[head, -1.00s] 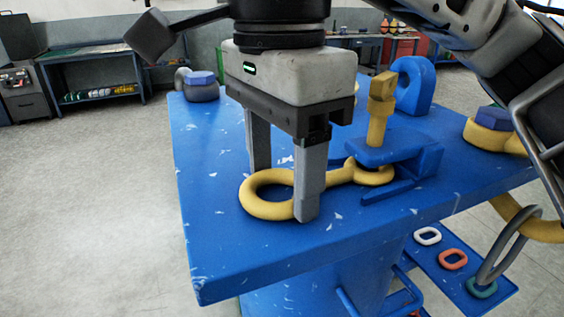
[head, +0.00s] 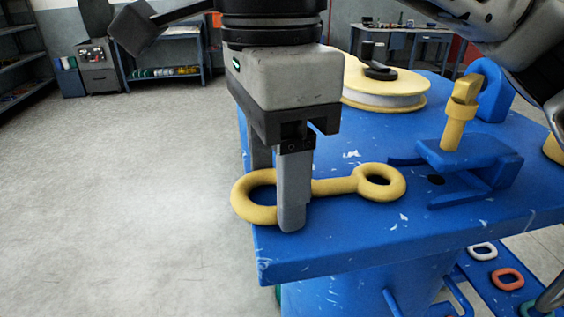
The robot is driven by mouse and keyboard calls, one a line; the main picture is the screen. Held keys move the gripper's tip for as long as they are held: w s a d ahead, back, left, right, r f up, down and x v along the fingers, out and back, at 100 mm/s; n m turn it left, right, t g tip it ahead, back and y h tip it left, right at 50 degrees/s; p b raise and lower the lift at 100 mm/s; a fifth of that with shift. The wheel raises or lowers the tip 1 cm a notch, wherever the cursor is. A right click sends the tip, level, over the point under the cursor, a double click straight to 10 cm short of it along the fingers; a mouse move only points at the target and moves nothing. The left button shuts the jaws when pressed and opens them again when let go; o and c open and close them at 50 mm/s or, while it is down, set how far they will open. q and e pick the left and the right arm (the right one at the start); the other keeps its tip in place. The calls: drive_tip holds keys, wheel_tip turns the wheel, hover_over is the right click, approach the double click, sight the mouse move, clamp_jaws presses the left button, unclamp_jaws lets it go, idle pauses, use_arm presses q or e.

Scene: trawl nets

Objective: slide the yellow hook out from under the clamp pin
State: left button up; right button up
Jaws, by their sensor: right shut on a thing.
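The yellow hook (head: 334,186) lies at the left end of the blue table, with a large loop on the left and a small eye on the right. My right gripper (head: 280,190) points down and is shut on the hook at its large loop; the near finger hides part of the loop. The blue clamp (head: 488,150) with its upright yellow pin (head: 453,134) stands to the right. A gap shows between the small eye and the clamp, so the hook is clear of the pin. My left gripper is not in view.
The blue table (head: 345,250) ends just left of the large loop, with floor beyond. A yellow and white spool (head: 383,98) stands behind the hook. A blue arched piece (head: 493,92) is behind the clamp. Coloured rings (head: 508,279) lie on a lower shelf.

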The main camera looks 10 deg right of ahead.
drive_tip(key=o, duration=1.4)
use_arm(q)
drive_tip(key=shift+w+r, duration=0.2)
use_arm(e)
drive_tip(key=shift+r, duration=0.5)
use_arm(q)
drive_tip(key=p, duration=0.1)
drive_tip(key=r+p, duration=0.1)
drive_tip(key=p, duration=0.1)
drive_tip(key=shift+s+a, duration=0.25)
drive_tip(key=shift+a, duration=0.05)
use_arm(e)
wheel_tip(320, 180, up, 15)
drive_tip(key=shift+w, duration=0.15)
